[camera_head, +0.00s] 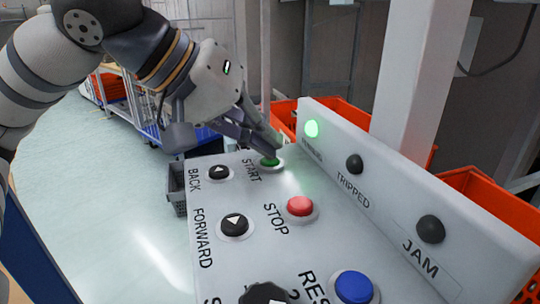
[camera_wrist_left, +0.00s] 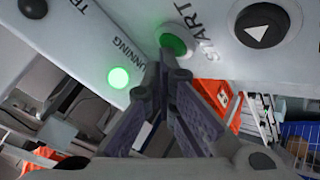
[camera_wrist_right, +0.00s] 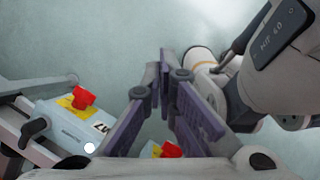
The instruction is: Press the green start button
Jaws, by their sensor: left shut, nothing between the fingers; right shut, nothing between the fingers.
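The green start button (camera_head: 270,161) sits on the light grey control panel (camera_head: 185,240), beside the word START. It also shows in the left wrist view (camera_wrist_left: 173,43). My left gripper (camera_head: 274,148) is shut and empty, with its fingertips right at the button and covering part of it. I cannot tell whether they are pressing it. The running lamp (camera_head: 312,128) glows green on the panel's raised back strip, and it shows lit in the left wrist view (camera_wrist_left: 118,77). My right gripper (camera_wrist_right: 166,66) is shut and empty, away from the panel above the floor.
The red stop button (camera_head: 300,206), black forward button (camera_head: 234,224), black back button (camera_head: 219,172) and blue reset button (camera_head: 354,287) are nearby. The tripped lamp (camera_head: 354,164) and jam lamp (camera_head: 431,229) are dark. Orange totes (camera_head: 494,204) stand behind the panel.

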